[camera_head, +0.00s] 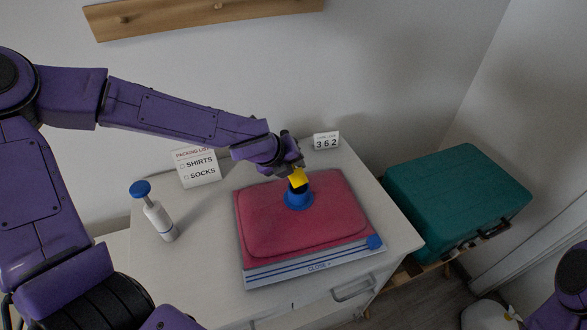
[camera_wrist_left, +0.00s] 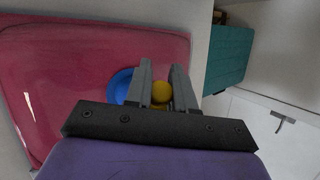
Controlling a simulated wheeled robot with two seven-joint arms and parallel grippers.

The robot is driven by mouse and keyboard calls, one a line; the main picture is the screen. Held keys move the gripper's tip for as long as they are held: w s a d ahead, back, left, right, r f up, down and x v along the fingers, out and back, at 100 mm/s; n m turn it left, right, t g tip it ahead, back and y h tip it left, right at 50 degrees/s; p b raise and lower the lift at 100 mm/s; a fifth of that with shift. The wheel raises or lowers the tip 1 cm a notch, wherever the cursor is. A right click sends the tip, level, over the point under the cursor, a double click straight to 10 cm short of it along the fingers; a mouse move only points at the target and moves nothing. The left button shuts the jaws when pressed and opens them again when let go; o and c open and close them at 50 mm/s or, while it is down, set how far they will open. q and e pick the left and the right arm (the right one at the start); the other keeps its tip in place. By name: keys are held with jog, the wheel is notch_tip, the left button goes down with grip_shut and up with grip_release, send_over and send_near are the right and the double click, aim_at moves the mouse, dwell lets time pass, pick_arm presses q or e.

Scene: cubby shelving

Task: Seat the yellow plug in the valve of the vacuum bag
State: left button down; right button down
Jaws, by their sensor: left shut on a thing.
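The vacuum bag (camera_head: 340,215) is pink-red, plump and flat on the white cabinet, with a blue ring-shaped valve (camera_head: 298,202) on its top. My left gripper (camera_head: 298,181) is over the valve, shut on the yellow plug (camera_head: 300,175). A dark patch shows between plug and blue ring in the head view; I cannot tell whether they touch. In the left wrist view the plug (camera_wrist_left: 161,91) sits between the two fingers, and the blue valve (camera_wrist_left: 120,86) shows to the left, partly hidden by a finger. My right gripper is out of view.
A white pump with a blue knob (camera_head: 160,220) stands left of the bag. A teal suitcase (camera_head: 455,195) lies to the right, and a wooden peg rail (camera_head: 200,18) is on the wall.

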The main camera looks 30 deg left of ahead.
aim_at(302, 175)
pick_arm(q)
jog(key=d+r, duration=0.1)
jog(key=r, duration=0.1)
jog(key=s+d+r, duration=0.1)
jog(key=r, duration=0.1)
jog(key=s+d+r+b, duration=0.1)
jog(key=r, duration=0.1)
jog(key=shift+s+d+r, duration=0.2)
jog(key=shift+d+r, duration=0.05)
jog(key=shift+d, duration=0.1)
jog(key=s+d+r+b, duration=0.2)
jog(key=s+d+r, duration=0.2)
jog(key=d, duration=0.4)
jog(key=shift+s+d+r+b, duration=0.15)
jog(key=shift+s+r+b, duration=0.25)
jog(key=shift+s, duration=0.15)
jog(key=shift+w, duration=0.1)
